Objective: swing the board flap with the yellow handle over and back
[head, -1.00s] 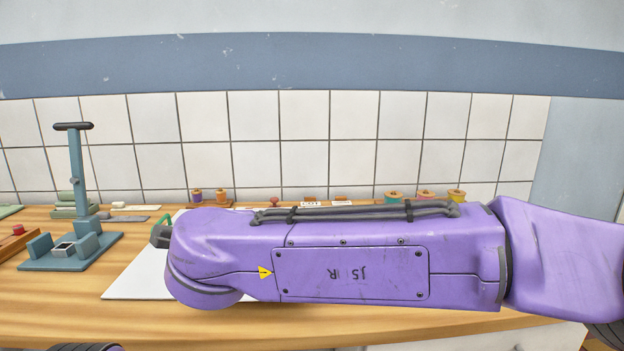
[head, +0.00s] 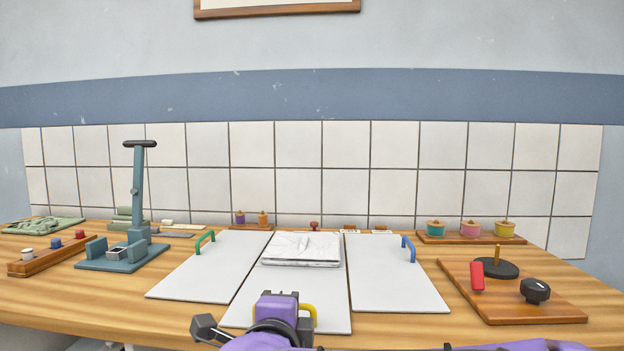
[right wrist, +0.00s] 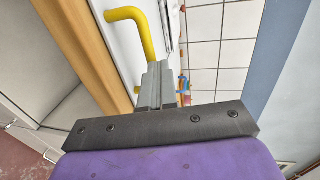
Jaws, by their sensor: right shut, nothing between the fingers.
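Three white board panels lie side by side on the wooden table. The yellow handle also shows large in the right wrist view (right wrist: 138,28). My right gripper (right wrist: 156,86) is shut and empty, its fingertips close to the handle; I cannot tell whether they touch it. In the head view its fingers are hidden. My left gripper is out of view.
The left board (head: 205,268) has a green handle (head: 204,240); the right board (head: 385,280) has a blue handle (head: 409,247). A blue-grey press stand (head: 138,200) rises at left. A wooden base with knobs (head: 515,300) lies at right. Spools (head: 470,228) line the back.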

